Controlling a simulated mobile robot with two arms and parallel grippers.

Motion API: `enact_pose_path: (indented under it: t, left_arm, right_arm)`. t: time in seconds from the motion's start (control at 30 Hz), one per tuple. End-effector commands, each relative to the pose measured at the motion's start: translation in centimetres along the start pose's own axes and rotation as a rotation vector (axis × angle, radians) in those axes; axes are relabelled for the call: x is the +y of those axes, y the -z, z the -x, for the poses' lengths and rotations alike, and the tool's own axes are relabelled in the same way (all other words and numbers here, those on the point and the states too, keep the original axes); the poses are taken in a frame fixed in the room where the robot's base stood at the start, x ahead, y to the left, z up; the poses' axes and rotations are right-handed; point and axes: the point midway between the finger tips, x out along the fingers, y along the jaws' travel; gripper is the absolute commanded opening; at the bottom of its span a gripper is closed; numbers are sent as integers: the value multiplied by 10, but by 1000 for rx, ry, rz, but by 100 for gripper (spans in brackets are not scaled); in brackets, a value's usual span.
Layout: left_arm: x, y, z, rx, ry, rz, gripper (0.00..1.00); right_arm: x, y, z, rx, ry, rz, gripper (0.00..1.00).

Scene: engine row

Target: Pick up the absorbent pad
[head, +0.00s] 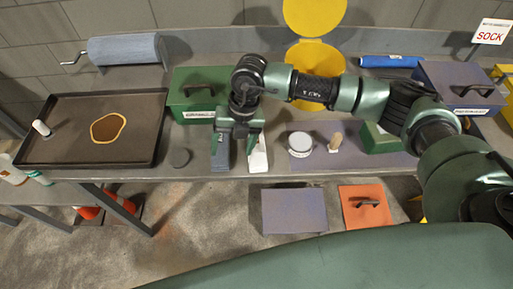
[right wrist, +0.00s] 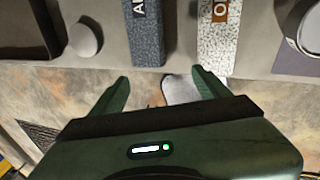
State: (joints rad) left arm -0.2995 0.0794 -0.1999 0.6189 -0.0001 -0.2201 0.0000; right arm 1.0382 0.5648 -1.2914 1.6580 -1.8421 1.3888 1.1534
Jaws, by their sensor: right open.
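Two speckled pads lie side by side near the table's front edge. One is dark blue-grey (right wrist: 146,45), its label starting with "A"; it also shows in the head view (head: 221,160). The other is white (right wrist: 214,48) with a brown label showing an "O"; it also shows in the head view (head: 259,158). I cannot tell which one is the absorbent pad. My right gripper (head: 236,147) is open and empty above them. In the right wrist view, its fingertips (right wrist: 161,78) point toward the pads' near ends, apart from both. My left gripper is out of view.
A green box (head: 190,88) is behind the pads. A round white tin (head: 300,145) stands right on a grey mat (head: 320,168).

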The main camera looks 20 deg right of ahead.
Motion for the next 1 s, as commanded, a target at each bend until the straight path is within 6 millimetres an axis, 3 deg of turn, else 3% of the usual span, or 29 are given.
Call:
enact_pose_path:
  t: [0.03,0.1,0.2,0.53,0.8,1.0]
  left_arm:
    - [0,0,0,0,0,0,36]
    - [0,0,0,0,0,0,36]
    - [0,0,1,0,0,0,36]
    - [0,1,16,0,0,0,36]
    - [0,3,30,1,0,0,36]
    - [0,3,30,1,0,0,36]
  right_arm:
    - [-23,-15,8,-36,90,-25,76]
    - [-46,-27,17,-68,180,-55,76]
    - [-62,-34,22,-89,241,-77,76]
    - [-75,-39,-8,-88,250,-80,76]
    - [-87,-45,-44,-88,245,-78,76]
    - [-88,-45,-50,-90,244,-75,76]
